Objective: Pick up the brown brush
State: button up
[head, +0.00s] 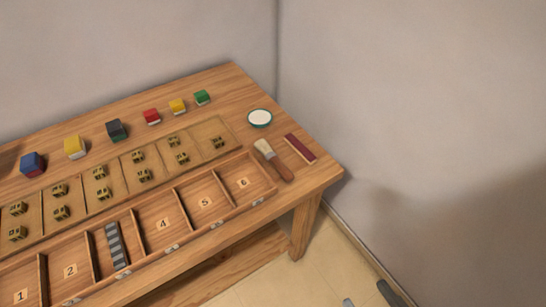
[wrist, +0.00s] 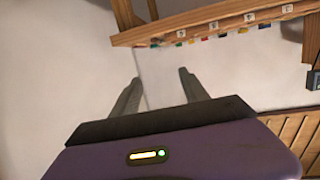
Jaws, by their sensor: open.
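The brown brush (head: 284,172) lies on the wooden table near its right end, in the head view. I cannot make out the brush in the wrist view.
Several coloured blocks (head: 152,117) line the back. Floor right of the table is clear.

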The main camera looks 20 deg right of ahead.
jog(key=w+d+r+g+p, duration=0.1)
jog(key=w+p, duration=0.3)
jog(key=w, duration=1.9)
jog(key=w+d+r+g+p, duration=0.2)
jog(key=w+p, duration=0.2)
jog(key=w, duration=1.8)
jog(key=n+g+p, duration=0.2)
jog(key=g, duration=1.1)
send_over(280, 165)
notch_tip(280, 165, down, 4)
jog(key=shift+w+d+r, duration=0.15)
jog(key=shift+r, duration=0.05)
jog(key=shift+f+p, duration=0.45)
jog(key=shift+f, duration=3.35)
grip_shut()
